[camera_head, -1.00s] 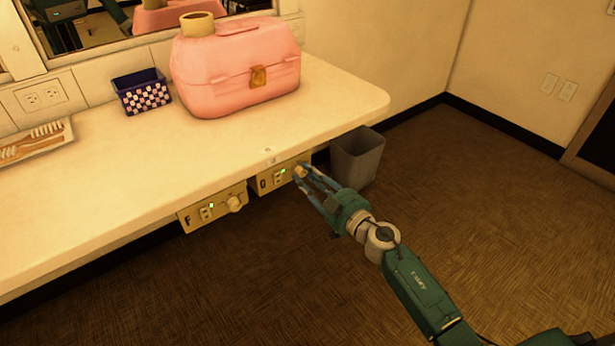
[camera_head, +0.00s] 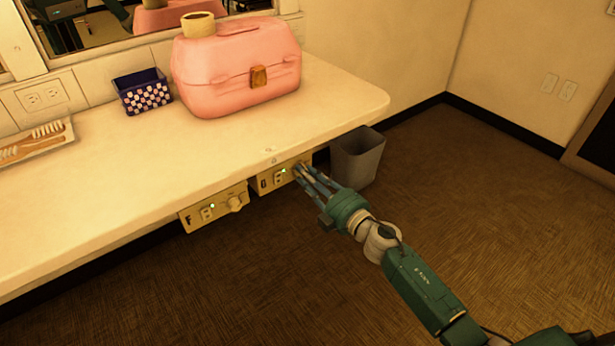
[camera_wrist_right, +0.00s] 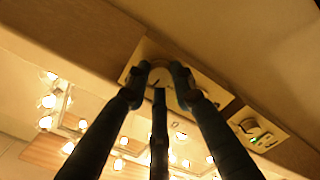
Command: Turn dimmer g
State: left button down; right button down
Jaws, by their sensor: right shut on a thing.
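The dimmer G panel (camera_head: 267,183) is mounted under the counter's front edge, with a small green light lit. Its pale round knob (camera_wrist_right: 160,76) shows between my fingers in the right wrist view. In the head view the fingers mostly hide it. My right gripper (camera_head: 299,171) is shut on this knob, with its fingers around it and the arm reaching in from the lower right. In the right wrist view the gripper (camera_wrist_right: 161,85) has one finger on each side and a third below. My left gripper is not in view.
The dimmer F panel (camera_head: 213,208), with its own knob and green light, is just left of G. A grey bin (camera_head: 358,158) stands close behind my right gripper. A pink case (camera_head: 235,80), blue basket (camera_head: 142,92) and brush tray (camera_head: 36,142) rest on the counter (camera_head: 190,150).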

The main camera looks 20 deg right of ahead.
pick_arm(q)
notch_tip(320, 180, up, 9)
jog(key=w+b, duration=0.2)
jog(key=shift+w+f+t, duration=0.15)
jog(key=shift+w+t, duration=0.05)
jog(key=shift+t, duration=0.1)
pick_arm(e)
jog(key=shift+d+n, duration=0.15)
jog(key=shift+n, duration=3.35)
jog(key=shift+d+n, duration=0.1)
jog(key=shift+n, duration=3.4)
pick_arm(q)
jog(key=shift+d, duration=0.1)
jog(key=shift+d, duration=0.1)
pick_arm(e)
jog(key=c, duration=1.5)
grip_release()
jog(key=shift+o, duration=0.2)
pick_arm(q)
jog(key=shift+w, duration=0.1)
pick_arm(e)
jog(key=v, duration=1.2)
